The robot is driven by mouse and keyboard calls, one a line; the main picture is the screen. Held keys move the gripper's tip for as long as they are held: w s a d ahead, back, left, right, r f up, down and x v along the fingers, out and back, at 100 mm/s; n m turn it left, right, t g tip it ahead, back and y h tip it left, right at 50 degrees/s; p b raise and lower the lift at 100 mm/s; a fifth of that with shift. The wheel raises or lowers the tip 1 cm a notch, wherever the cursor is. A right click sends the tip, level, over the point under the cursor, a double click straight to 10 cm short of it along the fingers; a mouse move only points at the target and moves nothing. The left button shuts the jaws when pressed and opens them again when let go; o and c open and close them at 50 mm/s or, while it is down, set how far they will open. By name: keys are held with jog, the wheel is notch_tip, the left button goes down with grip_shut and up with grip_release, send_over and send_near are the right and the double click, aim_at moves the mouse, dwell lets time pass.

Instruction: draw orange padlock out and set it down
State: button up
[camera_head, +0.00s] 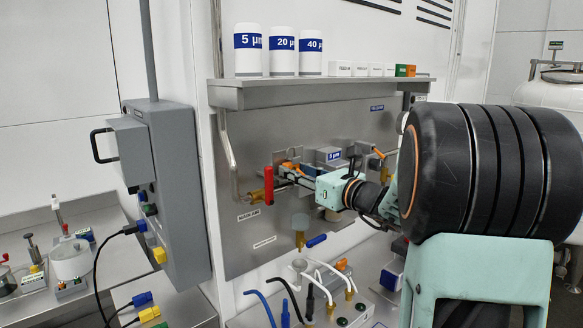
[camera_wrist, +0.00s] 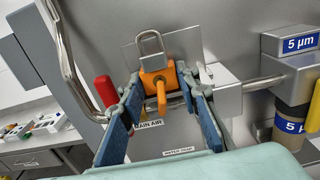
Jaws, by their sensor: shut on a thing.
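The orange padlock (camera_wrist: 153,78) with a silver shackle (camera_wrist: 150,44) sits between the fingertips of my gripper (camera_wrist: 161,84) in the wrist view. The gripper is shut on its body, with one blue-padded finger on each side. The shackle points up, in front of a grey plate on the panel. A curved orange part (camera_wrist: 161,100) hangs in front of the body; I cannot tell if it belongs to the padlock. In the head view my gripper (camera_head: 297,174) reaches the steel panel and mostly hides the padlock. Whether the shackle is still through something is unclear.
A red handle (camera_head: 268,184) is close left of my gripper. A pipe and filter housing marked 5 µm (camera_wrist: 292,70) are close on the right. A shelf (camera_head: 320,92) with white canisters overhangs the panel.

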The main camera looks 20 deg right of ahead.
jog(key=shift+d, duration=0.15)
jog(key=shift+w+d+p, duration=0.15)
jog(key=shift+w+d, duration=0.15)
jog(key=shift+d, duration=0.3)
jog(key=shift+w+d+p, duration=0.1)
jog(key=shift+w+d, duration=0.15)
jog(key=shift+d, duration=0.4)
jog(key=shift+w+d+p, duration=0.15)
jog(key=shift+w+d, duration=0.15)
jog(key=shift+d, duration=0.3)
jog(key=shift+w+d, duration=0.15)
jog(key=shift+d, duration=0.2)
jog(key=r+v, duration=0.1)
jog(key=v, duration=0.6)
dwell(0.4)
jog(key=s+a+f+n+g+y, duration=0.1)
jog(key=a+f+y, duration=0.15)
jog(key=f, duration=0.65)
jog(key=a+f+n+g+y, duration=0.15)
jog(key=a+f, duration=0.25)
jog(key=f, duration=0.5)
jog(key=s+a+f+n+g+y, duration=0.3)
jog(key=s+a+f+n+y, duration=0.1)
jog(key=s+a+f, duration=0.5)
notch_tip(320, 180, down, 5)
jog(key=a, duration=0.2)
jog(key=shift+a+g+p, duration=0.35)
